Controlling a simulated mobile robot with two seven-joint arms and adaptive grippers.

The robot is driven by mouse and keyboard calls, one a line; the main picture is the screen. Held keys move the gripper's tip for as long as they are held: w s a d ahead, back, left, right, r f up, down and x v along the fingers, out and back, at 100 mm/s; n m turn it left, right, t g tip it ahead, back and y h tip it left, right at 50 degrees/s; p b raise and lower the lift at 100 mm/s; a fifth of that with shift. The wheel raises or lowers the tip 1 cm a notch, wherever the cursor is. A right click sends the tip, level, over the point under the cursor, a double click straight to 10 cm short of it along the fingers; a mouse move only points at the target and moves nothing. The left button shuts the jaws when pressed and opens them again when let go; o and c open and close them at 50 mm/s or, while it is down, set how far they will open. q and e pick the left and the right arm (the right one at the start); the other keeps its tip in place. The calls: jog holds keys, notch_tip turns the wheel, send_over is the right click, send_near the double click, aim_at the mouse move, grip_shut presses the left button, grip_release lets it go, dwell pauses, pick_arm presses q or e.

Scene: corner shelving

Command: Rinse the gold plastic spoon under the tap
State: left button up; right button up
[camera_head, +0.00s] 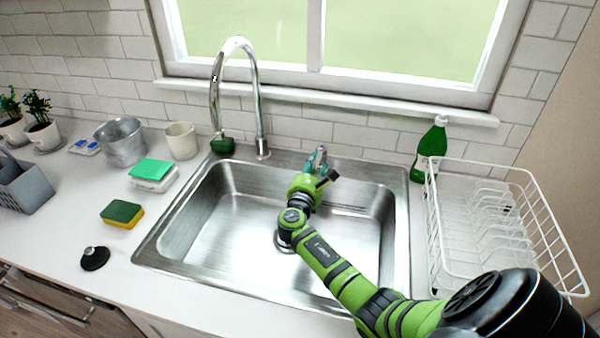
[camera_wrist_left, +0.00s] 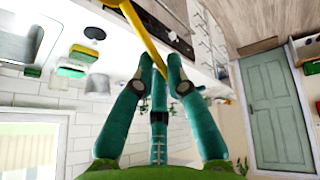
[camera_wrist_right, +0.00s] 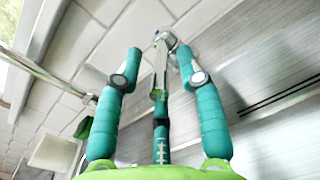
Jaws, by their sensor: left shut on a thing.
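The gold spoon (camera_wrist_left: 143,34) shows in the left wrist view as a long yellow strip. My left gripper (camera_wrist_left: 155,76) is shut on it; the spoon extends beyond the view's top edge. The left arm is outside the head view. The silver gooseneck tap (camera_head: 238,43) stands behind the sink's back left part. My right gripper (camera_head: 319,158) is over the back of the sink, right of the tap and apart from it in the head view. Its fingers are spread in the right wrist view (camera_wrist_right: 159,58), with a metallic piece, probably the tap, beyond them. I see no water running.
The steel sink (camera_head: 190,232) is below my right arm. A green bottle (camera_head: 431,148) and white dish rack (camera_head: 440,243) stand to its right. A sponge (camera_head: 122,214), black stopper (camera_head: 95,258), cup (camera_head: 181,141) and metal pot (camera_head: 122,144) are left.

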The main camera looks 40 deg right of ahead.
jog(key=v, duration=1.2)
